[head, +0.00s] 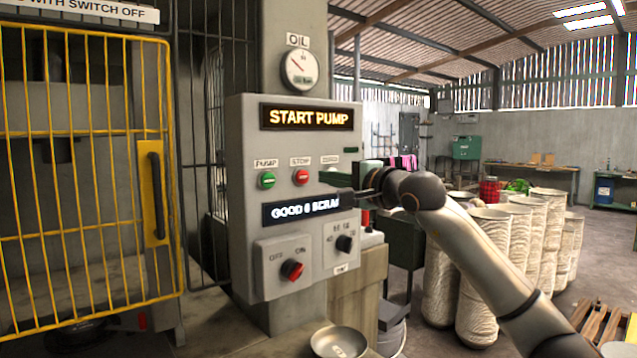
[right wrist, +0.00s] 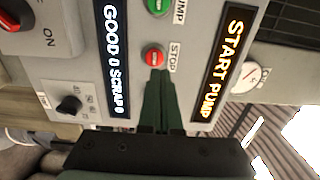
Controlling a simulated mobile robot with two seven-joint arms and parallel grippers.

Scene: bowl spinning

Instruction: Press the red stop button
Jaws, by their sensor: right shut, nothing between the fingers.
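The red stop button (head: 301,177) sits on the grey control panel (head: 240,130), under a STOP label and right of the green pump button (head: 267,180). My right gripper (head: 325,178) is shut and empty, with its green fingers just right of the stop button in the head view. In the right wrist view the shut fingertips (right wrist: 157,74) point at the stop button (right wrist: 153,56), with a small gap in the picture. The button's face is not covered. My left gripper is not in view.
An amber display (head: 308,117) reads START PUMP; a lower display (head: 300,210) is partly hidden by my right gripper. A red OFF/ON switch (head: 292,270) and a black knob (head: 344,243) are below. A yellow cage door (head: 80,160) stands left, a metal bowl (head: 339,342) below.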

